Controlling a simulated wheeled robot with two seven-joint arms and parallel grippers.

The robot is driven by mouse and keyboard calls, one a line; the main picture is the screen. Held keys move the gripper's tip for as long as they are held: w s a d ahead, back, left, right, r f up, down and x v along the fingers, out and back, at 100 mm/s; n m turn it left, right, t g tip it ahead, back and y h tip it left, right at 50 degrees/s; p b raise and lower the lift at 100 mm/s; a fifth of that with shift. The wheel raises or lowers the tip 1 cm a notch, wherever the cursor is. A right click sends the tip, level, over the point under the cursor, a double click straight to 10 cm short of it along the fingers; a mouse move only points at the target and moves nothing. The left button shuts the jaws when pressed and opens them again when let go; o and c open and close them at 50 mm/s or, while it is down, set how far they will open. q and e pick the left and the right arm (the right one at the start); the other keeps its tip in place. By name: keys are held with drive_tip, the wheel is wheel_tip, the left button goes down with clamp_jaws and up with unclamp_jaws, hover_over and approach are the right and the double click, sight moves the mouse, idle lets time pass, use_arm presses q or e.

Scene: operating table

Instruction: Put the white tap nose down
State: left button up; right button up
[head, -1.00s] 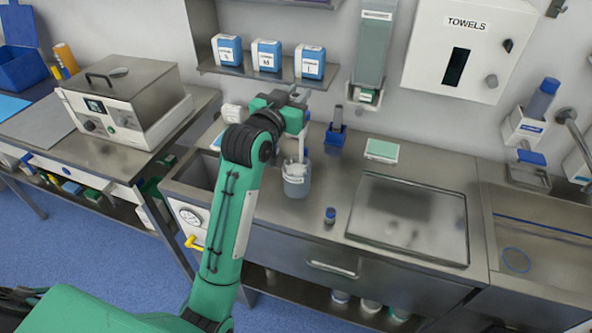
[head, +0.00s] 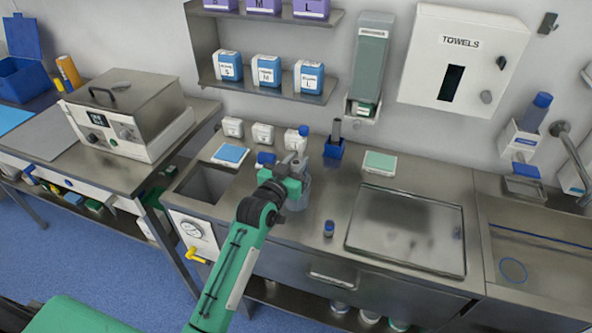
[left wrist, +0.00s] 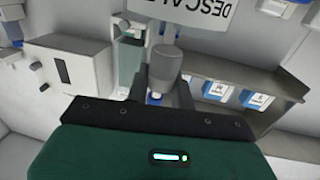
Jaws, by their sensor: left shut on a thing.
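My left gripper (head: 288,178) is low over the counter, in front of the grey jug (head: 302,196), and hides most of it. In the left wrist view a pale cylindrical piece, which I take to be the white tap (left wrist: 171,64), is between the jaws, and the gripper is shut on it. In the head view the gripper hides most of the tap, so whether its nose points down, and whether it touches the jug, I cannot tell. A large label with upside-down letters "DESCAL" (left wrist: 190,12) shows beyond the tap in the left wrist view. My right gripper is not in view.
A white bottle with a blue cap (head: 300,138) and white boxes (head: 262,134) stand behind. The steel tray (head: 405,228) lies further right. A shelf (head: 268,90) overhangs the back.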

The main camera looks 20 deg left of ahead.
use_arm(q)
wheel_tip(320, 180, down, 3)
drive_tip(key=shift+f, duration=0.2)
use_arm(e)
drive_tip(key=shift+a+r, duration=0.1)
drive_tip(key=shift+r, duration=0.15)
use_arm(q)
drive_tip(key=shift+f, duration=0.15)
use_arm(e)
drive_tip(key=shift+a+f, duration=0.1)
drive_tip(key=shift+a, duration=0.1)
use_arm(q)
drive_tip(key=o, duration=1)
drive_tip(key=shift+c, duration=0.2)
